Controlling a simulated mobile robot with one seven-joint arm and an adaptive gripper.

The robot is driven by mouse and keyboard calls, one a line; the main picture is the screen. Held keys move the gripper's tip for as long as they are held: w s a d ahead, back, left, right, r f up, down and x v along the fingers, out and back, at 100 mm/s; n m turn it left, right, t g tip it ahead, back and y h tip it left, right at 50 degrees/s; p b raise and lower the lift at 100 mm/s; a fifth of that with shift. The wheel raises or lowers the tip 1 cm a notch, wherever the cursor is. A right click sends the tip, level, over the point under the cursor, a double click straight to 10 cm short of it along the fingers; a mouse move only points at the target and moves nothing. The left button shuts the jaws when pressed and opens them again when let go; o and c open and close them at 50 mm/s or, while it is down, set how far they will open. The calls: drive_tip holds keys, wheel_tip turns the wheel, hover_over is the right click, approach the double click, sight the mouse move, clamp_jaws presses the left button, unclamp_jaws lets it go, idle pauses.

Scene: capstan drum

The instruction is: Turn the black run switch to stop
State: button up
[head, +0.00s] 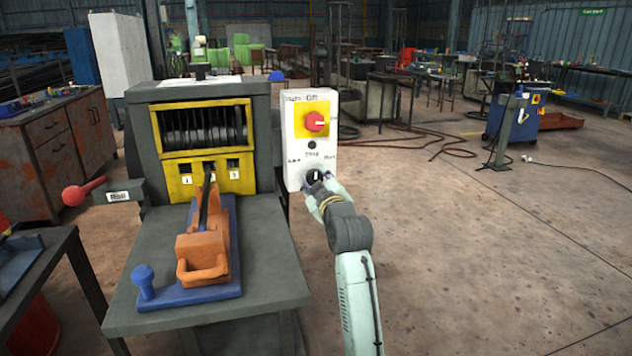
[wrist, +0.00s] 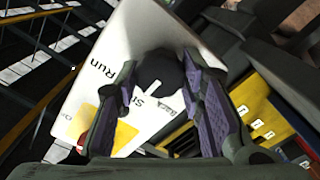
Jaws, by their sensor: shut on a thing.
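The black run switch (head: 312,177) is a round knob low on the white control box (head: 291,150). Its white mark looks upright in the head view, toward a label that seems to read Stop. My gripper (head: 321,186) is at the knob from the lower right. In the wrist view the knob (wrist: 159,70) sits between the two purple-padded fingers of my gripper (wrist: 160,75), which are shut on it. Labels Run and St... show beside it; the fingers hide part of the lettering.
A red rotary switch (head: 316,121) on a yellow plate sits above the black one. The yellow-framed drum machine (head: 205,135) stands left, with an orange handle piece (head: 203,250) on a blue base. The floor on the right (head: 480,250) is clear.

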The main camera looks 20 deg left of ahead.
drive_tip(key=o, duration=1.1)
drive_tip(key=shift+o, duration=0.2)
drive_tip(key=v, duration=1.2)
